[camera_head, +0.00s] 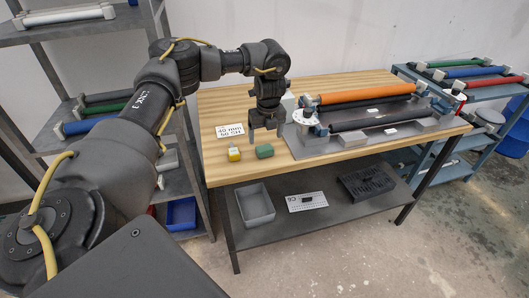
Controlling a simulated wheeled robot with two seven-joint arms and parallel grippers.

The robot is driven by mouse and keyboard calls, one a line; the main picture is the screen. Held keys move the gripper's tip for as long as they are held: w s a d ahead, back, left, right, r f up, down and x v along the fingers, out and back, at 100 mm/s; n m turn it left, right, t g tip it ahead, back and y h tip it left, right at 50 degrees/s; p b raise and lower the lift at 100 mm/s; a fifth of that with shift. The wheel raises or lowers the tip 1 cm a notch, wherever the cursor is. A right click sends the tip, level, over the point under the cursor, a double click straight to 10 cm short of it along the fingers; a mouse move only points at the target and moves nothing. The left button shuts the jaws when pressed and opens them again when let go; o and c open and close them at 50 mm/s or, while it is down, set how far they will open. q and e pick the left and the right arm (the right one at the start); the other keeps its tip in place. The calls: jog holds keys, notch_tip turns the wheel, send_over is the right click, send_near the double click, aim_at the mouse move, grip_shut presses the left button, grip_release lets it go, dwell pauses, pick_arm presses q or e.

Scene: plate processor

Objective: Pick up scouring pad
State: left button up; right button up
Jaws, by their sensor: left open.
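A small green block, which looks like the scouring pad (264,151), lies flat on the wooden table near its front edge. My left gripper (265,136) points down just above and behind the pad, its fingers apart and nothing seen between them. Whether a fingertip touches the pad is too small to tell. My right gripper is not in this view.
A small yellow and grey item (234,153) lies left of the pad. A white card (230,131) lies behind it. A roller machine (362,118) with an orange roller fills the table's right side. Shelves with rollers stand left and right.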

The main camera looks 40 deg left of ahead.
aim_at(265, 148)
pick_arm(q)
jog(key=shift+f+p, duration=0.35)
jog(key=shift+f, duration=0.4)
jog(key=f, duration=0.4)
jog(key=shift+w+a+f+p, duration=0.1)
jog(key=shift+w+a+p, duration=0.1)
jog(key=shift+a+p, duration=0.15)
jog(key=shift+d, duration=0.1)
jog(key=shift+c, duration=0.3)
jog(key=c, duration=1)
